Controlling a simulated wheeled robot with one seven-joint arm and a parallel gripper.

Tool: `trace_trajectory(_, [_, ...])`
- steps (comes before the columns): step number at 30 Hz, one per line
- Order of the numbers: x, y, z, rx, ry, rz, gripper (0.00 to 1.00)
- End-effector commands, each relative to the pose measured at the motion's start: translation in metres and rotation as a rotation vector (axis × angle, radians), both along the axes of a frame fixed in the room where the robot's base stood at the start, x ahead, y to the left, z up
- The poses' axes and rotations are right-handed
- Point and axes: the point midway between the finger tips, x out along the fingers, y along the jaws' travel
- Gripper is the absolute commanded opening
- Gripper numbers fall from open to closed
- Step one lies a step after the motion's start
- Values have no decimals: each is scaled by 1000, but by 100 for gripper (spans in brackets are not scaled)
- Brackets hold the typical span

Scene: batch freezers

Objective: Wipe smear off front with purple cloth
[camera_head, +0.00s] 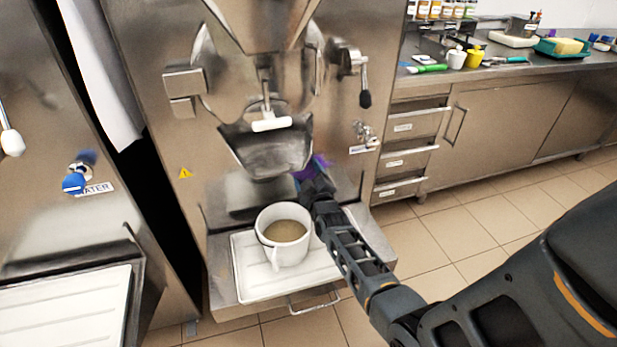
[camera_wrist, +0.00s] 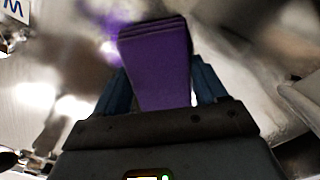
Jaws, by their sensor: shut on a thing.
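My gripper (camera_wrist: 158,88) is shut on a folded purple cloth (camera_wrist: 156,60), which sticks out beyond the fingers in the wrist view. In the head view the cloth (camera_head: 314,168) shows as a small purple patch at the steel front of the batch freezer (camera_head: 180,135), right of its spout chute (camera_head: 270,150). My arm hides part of it. I cannot tell whether the cloth touches the front. A purple tint on the steel beside the cloth in the wrist view looks like a reflection. I cannot make out a smear for certain.
A white mug (camera_head: 284,237) with tan liquid stands on the white drip tray (camera_head: 245,268), close left of my arm. A lever handle (camera_head: 365,95) and a small tap (camera_head: 365,133) stick out at the right. A counter (camera_head: 500,72) with drawers stands further right.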

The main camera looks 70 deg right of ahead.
Motion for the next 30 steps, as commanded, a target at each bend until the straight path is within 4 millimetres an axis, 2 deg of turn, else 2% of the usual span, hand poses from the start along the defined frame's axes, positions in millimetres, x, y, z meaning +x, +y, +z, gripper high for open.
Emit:
trace_trajectory(13, [3, -5, -1, 1, 0, 1, 47])
trace_trajectory(30, [-24, -26, 0, 0, 0, 0, 47])
